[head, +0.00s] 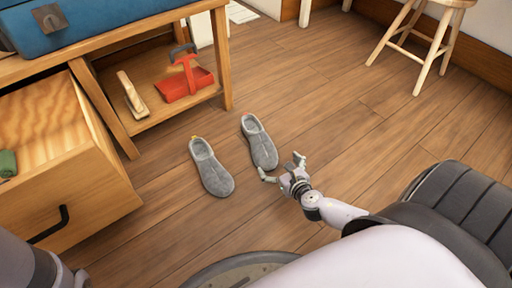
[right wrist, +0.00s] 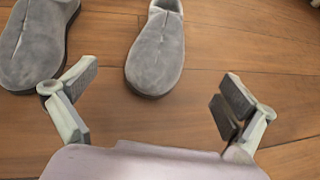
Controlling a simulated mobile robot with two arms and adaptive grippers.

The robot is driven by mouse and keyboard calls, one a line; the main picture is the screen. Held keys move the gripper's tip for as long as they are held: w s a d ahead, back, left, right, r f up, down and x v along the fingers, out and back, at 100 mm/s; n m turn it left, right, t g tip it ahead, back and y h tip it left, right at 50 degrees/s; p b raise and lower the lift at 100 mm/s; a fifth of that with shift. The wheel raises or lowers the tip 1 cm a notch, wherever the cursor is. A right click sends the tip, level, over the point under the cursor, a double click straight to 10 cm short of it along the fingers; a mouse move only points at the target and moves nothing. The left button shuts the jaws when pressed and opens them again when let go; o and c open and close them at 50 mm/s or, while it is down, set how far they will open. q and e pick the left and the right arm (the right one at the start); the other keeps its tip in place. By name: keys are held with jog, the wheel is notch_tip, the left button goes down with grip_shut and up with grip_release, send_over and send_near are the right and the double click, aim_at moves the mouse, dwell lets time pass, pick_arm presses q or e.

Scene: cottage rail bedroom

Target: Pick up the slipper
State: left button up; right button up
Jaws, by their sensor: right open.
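Two grey slippers lie side by side on the wooden floor. The left slipper (head: 212,168) is apart from my right gripper. The right slipper (head: 259,143) has its toe close to my right gripper (head: 282,169). The right gripper is open and empty, low over the floor at the toe end. In the right wrist view, the right slipper (right wrist: 156,54) shows beyond and between the open fingers, and the left slipper (right wrist: 36,42) is at the upper left, partly cut off, near the left finger. My left gripper is not clearly seen.
A wooden bench (head: 225,62) with a red dustpan (head: 185,84) and a brush (head: 131,95) on its lower shelf stands at the left. An open drawer (head: 75,200) juts out. A stool (head: 420,40) stands at the upper right. Floor right of the slippers is clear.

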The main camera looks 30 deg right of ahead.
aim_at(267, 152)
jog(key=b+x, duration=0.1)
jog(key=x, duration=0.2)
jog(key=b+x, duration=0.2)
jog(key=x, duration=0.1)
jog(key=b+x, duration=0.1)
jog(key=x, duration=0.2)
jog(key=shift+s+f, duration=0.1)
jog(key=shift+f, duration=0.15)
jog(key=shift+w+b, duration=0.4)
jog(key=shift+w, duration=0.15)
jog(key=b+x, duration=0.4)
jog(key=shift+w+d+f, duration=0.1)
jog(key=shift+d+f, duration=0.1)
jog(key=shift+f, duration=0.1)
jog(key=shift+w+d, duration=0.1)
jog(key=shift+w, duration=0.25)
jog(key=shift+c, duration=0.4)
jog(key=c, duration=1.3)
jog(key=shift+r, duration=0.1)
